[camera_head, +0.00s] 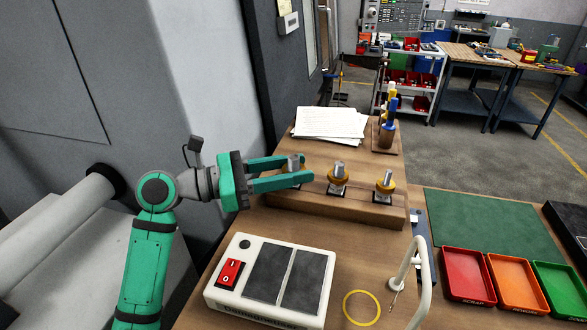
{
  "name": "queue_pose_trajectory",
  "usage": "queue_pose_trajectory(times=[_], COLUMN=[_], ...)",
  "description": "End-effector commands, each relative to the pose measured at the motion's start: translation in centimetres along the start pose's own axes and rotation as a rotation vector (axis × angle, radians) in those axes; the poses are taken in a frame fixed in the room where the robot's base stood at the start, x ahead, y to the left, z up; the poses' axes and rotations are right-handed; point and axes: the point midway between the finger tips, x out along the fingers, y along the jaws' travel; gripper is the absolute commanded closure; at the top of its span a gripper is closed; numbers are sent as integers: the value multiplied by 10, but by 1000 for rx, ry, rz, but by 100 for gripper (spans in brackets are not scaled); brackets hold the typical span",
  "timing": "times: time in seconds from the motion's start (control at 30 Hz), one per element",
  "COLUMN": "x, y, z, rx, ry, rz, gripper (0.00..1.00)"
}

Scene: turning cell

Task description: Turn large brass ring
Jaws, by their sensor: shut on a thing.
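My green gripper (307,168) reaches in from the left over a wooden block rack (350,210). Its two fingers are closed around a grey metal piece (293,161) at the rack's left position. The fingers hide most of this piece, and I cannot tell whether it has a brass ring. Two more grey metal posts with brass-coloured collars stand upright in the rack, one in the middle (338,177) and one at the right (384,184), both apart from my gripper. A thin yellow ring shape (346,303) lies flat on the table in front; I cannot tell if it is a part or a marking.
A white box with a red switch (231,272) and dark pads stands in front of the rack. A white curved stand (421,275) rises beside it. Red (467,253), orange and green trays lie right, before a green mat (490,220). Papers (330,122) lie behind.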

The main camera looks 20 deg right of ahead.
Motion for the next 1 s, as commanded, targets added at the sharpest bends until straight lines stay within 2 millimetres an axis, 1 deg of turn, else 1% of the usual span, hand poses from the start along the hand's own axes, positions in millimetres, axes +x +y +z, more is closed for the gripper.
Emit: queue_pose_trajectory(times=[0.2, 0.4, 0.63, 1.0], x=[1, 1, 0, 0], y=[1, 1, 1, 0], z=[1, 1, 1, 1], rx=[-1, 0, 0, 1], ry=[-1, -1, 0, -1], rz=[-155, -254, -309, -319], gripper=[86, 86, 86, 86])
